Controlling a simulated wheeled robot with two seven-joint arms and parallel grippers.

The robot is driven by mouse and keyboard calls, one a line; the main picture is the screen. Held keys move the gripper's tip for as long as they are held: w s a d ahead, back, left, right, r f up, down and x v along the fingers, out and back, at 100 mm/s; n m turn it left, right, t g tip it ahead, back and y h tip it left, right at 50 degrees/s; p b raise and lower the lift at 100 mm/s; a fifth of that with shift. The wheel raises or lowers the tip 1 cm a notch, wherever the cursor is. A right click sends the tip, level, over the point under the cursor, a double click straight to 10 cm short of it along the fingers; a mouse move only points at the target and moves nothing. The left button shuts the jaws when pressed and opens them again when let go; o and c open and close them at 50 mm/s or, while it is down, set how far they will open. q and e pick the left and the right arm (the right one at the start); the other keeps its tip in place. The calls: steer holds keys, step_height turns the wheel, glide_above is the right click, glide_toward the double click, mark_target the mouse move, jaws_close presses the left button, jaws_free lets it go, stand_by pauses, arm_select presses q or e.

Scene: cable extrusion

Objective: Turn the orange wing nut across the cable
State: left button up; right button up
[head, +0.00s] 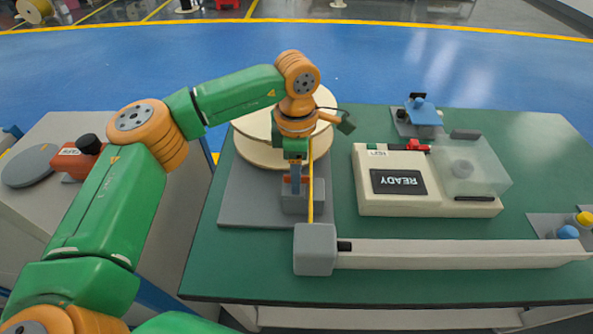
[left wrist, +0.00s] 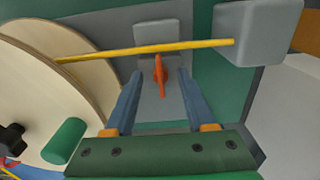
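The orange wing nut (left wrist: 159,76) stands between my left gripper's two blue-grey fingers (left wrist: 160,74) in the left wrist view. Gaps show on both sides, so the fingers are open around it and not touching it. Its wing runs roughly along the fingers, across the yellow cable (left wrist: 110,50). In the head view the nut (head: 288,180) is partly hidden by my left gripper (head: 295,185), which points down over a grey block (head: 294,202). The cable (head: 311,200) runs beside it, from the wooden spool (head: 245,150) to a grey box (head: 315,250). My right gripper is not in view.
A cream machine reading READY (head: 400,205) stands to the right on the green table (head: 250,270). A long pale channel (head: 450,253) runs right from the grey box along the front. A blue-topped device (head: 423,112) stands behind. A grey bench with a red device (head: 75,162) is left.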

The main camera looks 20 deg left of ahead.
arm_select(q)
step_height(320, 180, up, 7)
steer(key=shift+r, duration=0.1)
stand_by(0.5)
